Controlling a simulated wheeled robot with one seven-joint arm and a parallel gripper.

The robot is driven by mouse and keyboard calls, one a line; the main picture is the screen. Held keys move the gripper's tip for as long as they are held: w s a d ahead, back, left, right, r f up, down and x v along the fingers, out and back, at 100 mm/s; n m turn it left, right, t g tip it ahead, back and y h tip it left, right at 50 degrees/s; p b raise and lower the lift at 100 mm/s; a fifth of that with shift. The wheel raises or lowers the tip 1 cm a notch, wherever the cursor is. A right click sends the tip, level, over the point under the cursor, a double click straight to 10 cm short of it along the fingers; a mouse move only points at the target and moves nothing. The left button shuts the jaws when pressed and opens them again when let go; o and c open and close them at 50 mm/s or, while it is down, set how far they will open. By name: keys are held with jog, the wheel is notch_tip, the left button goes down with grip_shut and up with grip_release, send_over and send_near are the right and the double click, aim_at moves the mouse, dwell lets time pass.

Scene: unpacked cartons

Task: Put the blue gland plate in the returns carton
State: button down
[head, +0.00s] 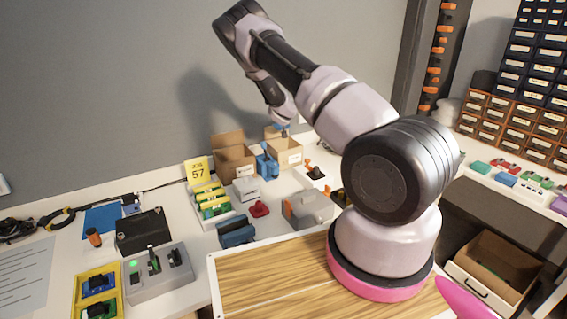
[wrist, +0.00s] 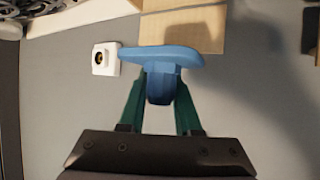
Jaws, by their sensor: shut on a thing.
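The blue gland plate (wrist: 160,60) is a flat, wide blue piece with a block below it, held between the green fingers of my gripper (wrist: 160,92) in the wrist view. In the head view my gripper (head: 282,125) is small and partly hidden by the arm, close over the right open cardboard carton (head: 290,157). Another open carton (head: 233,165) stands to its left. The labels are too small to read, so I cannot tell which is the returns carton. In the wrist view cardboard (wrist: 190,25) shows behind the plate. Whether they touch is unclear.
A blue object (head: 267,163) stands in front of the cartons. A yellow sign (head: 198,170) reading 57, a tray of coloured parts (head: 212,203) and a grey box (head: 311,210) are nearby. The wooden board (head: 270,280) at the front is clear.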

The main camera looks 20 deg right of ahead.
send_over(283, 144)
jog(key=s+a, duration=0.1)
jog(key=s, duration=0.3)
notch_tip(283, 144, down, 8)
jog(key=r, duration=0.1)
jog(key=shift+f, duration=2.4)
jog(key=shift+f, duration=0.6)
jog(key=c, duration=0.9)
grip_release()
jog(key=shift+r, duration=0.1)
